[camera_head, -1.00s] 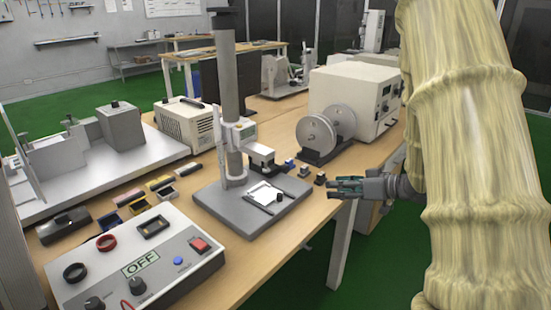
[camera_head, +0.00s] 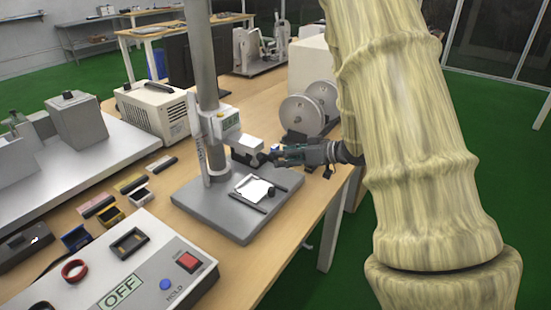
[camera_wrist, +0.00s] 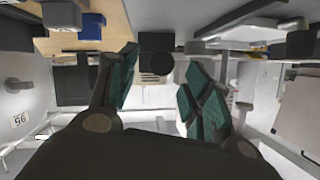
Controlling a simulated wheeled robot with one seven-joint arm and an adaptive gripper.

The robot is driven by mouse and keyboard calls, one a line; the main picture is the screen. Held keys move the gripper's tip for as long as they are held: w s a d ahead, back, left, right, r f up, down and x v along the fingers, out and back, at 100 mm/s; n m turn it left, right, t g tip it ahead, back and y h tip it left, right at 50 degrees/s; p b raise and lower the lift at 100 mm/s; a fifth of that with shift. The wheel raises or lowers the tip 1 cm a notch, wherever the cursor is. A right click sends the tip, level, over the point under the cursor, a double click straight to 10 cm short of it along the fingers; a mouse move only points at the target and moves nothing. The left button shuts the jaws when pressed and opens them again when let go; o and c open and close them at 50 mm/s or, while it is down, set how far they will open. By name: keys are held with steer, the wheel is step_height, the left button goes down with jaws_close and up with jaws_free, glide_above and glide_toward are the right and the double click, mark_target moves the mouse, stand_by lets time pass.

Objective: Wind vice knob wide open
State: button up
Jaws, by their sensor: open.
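The vice (camera_head: 254,188) shows as a white square plate between two dark bars on the grey base of the test stand in the head view. Its small dark knob (camera_head: 271,191) sits at the right side. My gripper (camera_head: 276,155) is open, with teal finger pads, above the right edge of the base and close to the stand's white head. In the wrist view, my gripper (camera_wrist: 160,90) has its fingers spread, with a black round knob (camera_wrist: 156,62) seen in the gap ahead. I cannot tell for sure that this is the vice knob. Nothing is held.
The test stand column (camera_head: 205,90) and its white head (camera_head: 245,143) rise close to my gripper. A grey double wheel (camera_head: 305,112) stands behind it. A control box (camera_head: 130,275) reading OFF is at the front left. Small coloured blocks (camera_head: 130,183) lie left of the stand.

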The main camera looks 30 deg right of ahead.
mark_target(269, 156)
steer(key=shift+x, duration=1.85)
steer(key=c, duration=1)
steer(key=shift+c, duration=0.2)
steer(key=shift+s+a, duration=0.1)
